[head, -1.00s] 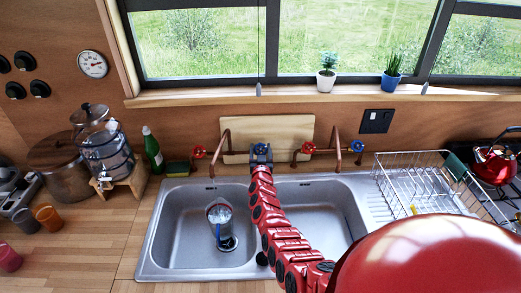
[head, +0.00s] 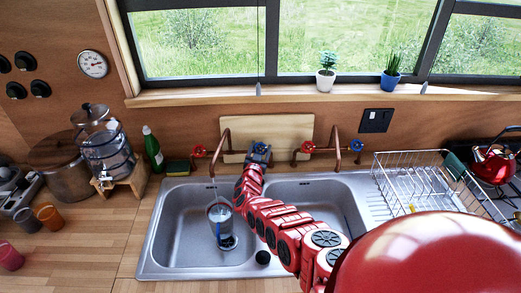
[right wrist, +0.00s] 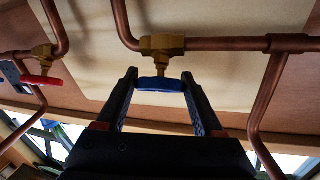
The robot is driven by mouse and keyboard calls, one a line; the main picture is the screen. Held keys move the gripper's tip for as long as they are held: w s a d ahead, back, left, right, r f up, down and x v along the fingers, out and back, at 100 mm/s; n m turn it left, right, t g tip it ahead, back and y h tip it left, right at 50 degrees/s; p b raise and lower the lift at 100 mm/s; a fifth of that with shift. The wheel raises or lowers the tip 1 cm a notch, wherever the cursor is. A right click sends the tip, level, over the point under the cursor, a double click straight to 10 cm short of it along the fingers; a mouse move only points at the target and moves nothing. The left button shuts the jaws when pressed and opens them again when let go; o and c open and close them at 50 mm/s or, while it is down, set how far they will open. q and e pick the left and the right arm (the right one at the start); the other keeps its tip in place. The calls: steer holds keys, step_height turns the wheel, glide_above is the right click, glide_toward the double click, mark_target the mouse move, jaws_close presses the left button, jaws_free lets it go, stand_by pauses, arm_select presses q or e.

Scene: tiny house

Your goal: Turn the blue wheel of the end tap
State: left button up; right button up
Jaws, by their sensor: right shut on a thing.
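My right gripper (head: 259,150) reaches over the sink to the left tap and is shut on its blue wheel. In the right wrist view the blue wheel (right wrist: 160,84) sits between the two fingertips, under a brass valve (right wrist: 162,46) on copper pipe. The left tap's copper spout (head: 225,141) hangs over the left basin. A thin pale streak, seemingly water, runs from it toward a metal cup (head: 220,214) in the basin. The same tap's red wheel (head: 199,151) is at left. The right tap has a red wheel (head: 308,147) and a blue wheel (head: 356,146). My left gripper is not in view.
The double sink (head: 300,190) lies below the taps. A wire dish rack (head: 420,185) stands at right, near a red kettle (head: 493,165). A green bottle (head: 152,150) and sponge (head: 178,168) stand left. A wooden board (head: 290,126) leans behind the taps.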

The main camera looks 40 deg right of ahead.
steer(key=shift+w+a+f+m+g+h+b, duration=0.15)
steer(key=shift+m+g+h+b, duration=0.25)
steer(key=shift+m+g+b, duration=0.35)
steer(key=shift+r+m+g+h+b, duration=0.2)
steer(key=shift+m+g+h+b, duration=0.1)
steer(key=shift+m+g, duration=0.25)
steer(key=o, duration=1.4)
steer(key=shift+s, duration=0.2)
steer(key=shift+s+a+p, duration=0.3)
steer(key=shift+a+p, duration=0.15)
steer(key=p+v, duration=0.1)
steer(key=v, duration=1.5)
steer(key=shift+s+f+p, duration=0.15)
steer(key=shift+p, duration=0.25)
steer(key=shift+d, duration=0.1)
